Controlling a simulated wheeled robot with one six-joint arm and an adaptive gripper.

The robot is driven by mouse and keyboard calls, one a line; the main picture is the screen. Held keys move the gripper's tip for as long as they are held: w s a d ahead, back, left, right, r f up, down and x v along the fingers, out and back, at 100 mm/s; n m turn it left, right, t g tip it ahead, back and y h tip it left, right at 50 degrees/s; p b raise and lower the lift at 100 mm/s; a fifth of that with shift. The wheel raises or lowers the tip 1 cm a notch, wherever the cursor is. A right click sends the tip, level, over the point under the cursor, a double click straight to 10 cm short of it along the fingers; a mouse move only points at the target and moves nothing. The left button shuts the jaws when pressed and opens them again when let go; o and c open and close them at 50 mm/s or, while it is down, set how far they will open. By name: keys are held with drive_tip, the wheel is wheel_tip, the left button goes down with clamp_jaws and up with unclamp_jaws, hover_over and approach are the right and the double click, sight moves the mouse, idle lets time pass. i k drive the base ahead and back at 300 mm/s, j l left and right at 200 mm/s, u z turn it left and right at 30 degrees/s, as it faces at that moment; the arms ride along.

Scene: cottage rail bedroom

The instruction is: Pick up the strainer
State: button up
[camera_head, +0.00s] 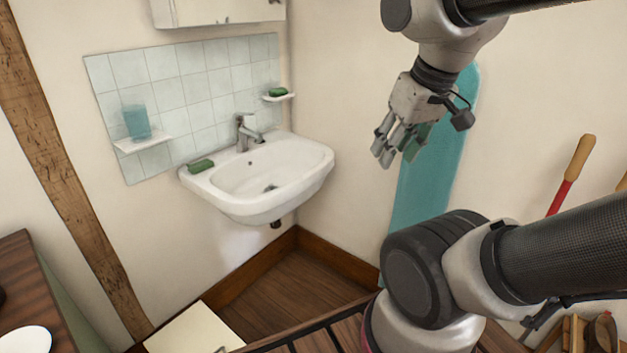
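My gripper (396,156) hangs at the upper right, fingers pointing down, in front of the teal board. Its fingers look spread, with no held thing clearly visible between them. It is to the right of the white sink (290,160) and higher in the picture. I cannot make out a strainer for certain. A small dark shape (269,188) shows at the drain in the sink bowl, too small to identify.
Green soap bars lie on the sink's left rim (201,165) and on a small wall dish (278,92). A blue cup (137,122) stands on a shelf (143,143). A teal board (428,185) leans at the wall. A wooden surface (30,290) is lower left.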

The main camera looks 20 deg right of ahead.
sight(272, 187)
drive_tip(key=z, duration=0.1)
drive_tip(key=i+l, duration=0.2)
drive_tip(key=i, duration=0.25)
drive_tip(key=i+l+z, duration=0.1)
drive_tip(key=i+l, duration=0.15)
drive_tip(key=i, duration=0.15)
drive_tip(key=i+l, duration=0.15)
drive_tip(key=i, duration=0.3)
drive_tip(key=l+z, duration=0.05)
